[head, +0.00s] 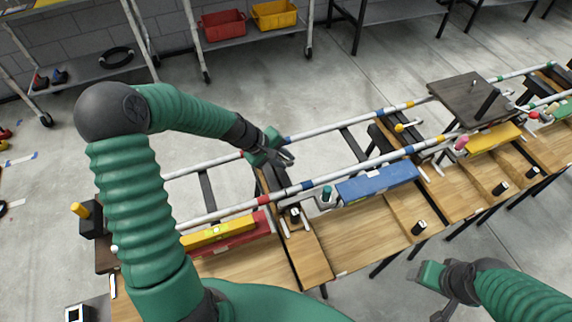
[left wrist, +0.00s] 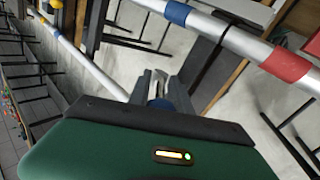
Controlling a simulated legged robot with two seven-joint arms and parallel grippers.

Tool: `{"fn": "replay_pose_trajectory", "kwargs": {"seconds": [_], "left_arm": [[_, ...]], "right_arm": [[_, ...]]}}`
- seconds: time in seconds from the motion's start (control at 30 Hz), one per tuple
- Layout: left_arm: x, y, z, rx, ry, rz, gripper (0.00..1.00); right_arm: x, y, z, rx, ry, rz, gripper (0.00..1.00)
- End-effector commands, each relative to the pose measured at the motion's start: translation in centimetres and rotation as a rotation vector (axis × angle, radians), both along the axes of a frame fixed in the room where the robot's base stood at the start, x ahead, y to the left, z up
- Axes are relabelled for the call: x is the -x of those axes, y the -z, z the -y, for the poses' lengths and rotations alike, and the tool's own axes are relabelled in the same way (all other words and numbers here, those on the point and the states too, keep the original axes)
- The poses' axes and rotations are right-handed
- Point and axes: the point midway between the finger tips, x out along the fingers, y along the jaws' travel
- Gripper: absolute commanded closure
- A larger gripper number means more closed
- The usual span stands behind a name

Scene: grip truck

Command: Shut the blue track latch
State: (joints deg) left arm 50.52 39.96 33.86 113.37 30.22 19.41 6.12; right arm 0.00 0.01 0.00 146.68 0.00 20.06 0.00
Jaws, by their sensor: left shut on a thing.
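My left gripper (head: 284,158) is beside the far track rail, above the gap between the two rails. In the left wrist view its dark fingers (left wrist: 164,84) close around a small blue piece (left wrist: 160,103), which seems to be the blue track latch's handle; most of it is hidden between the fingers. The latch itself cannot be made out in the head view, where the gripper covers that spot. The near rail (head: 330,180) has blue and red bands. My right gripper (head: 442,290) is low at the right, away from the track; its jaw opening is unclear.
A blue box (head: 378,183) and a teal knob (head: 327,193) are by the near rail. A yellow knob (head: 400,127) and a pink knob (head: 461,143) are farther right. A dark platform (head: 470,92) stands on the rails. Open floor lies behind the track.

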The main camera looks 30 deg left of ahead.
Motion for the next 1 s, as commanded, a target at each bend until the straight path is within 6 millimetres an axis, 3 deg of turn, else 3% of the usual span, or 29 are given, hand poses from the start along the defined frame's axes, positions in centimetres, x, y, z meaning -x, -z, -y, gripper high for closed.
{"fn": "replay_pose_trajectory", "kwargs": {"seconds": [0.03,0.2,0.73,0.77,0.9,1.0], "left_arm": [[0.2,0.8,-0.3,0.017,-0.006,0.014,1.0],[0.3,0.7,-0.4,0.058,-0.005,0.058,1.0],[0.5,0.5,-0.3,0.079,-0.001,0.08,1.0],[0.5,0.5,-0.3,0.079,-0.001,0.08,0.74],[0.4,0.5,-0.3,0.079,-0.001,0.08,0.56],[0.4,0.4,-0.3,0.078,-0.001,0.081,0.56]], "right_arm": [[0.0,1.2,0.0,0.0,0.0,0.0,0.35],[0.0,2.3,0.0,0.0,0.0,0.0,0.35],[0.0,2.6,0.0,0.0,0.0,0.0,0.35],[0.0,2.6,0.0,0.0,0.0,0.0,0.35],[0.0,2.6,0.0,0.0,0.0,0.0,0.35],[0.0,2.6,0.0,0.0,0.0,0.0,0.35]]}}
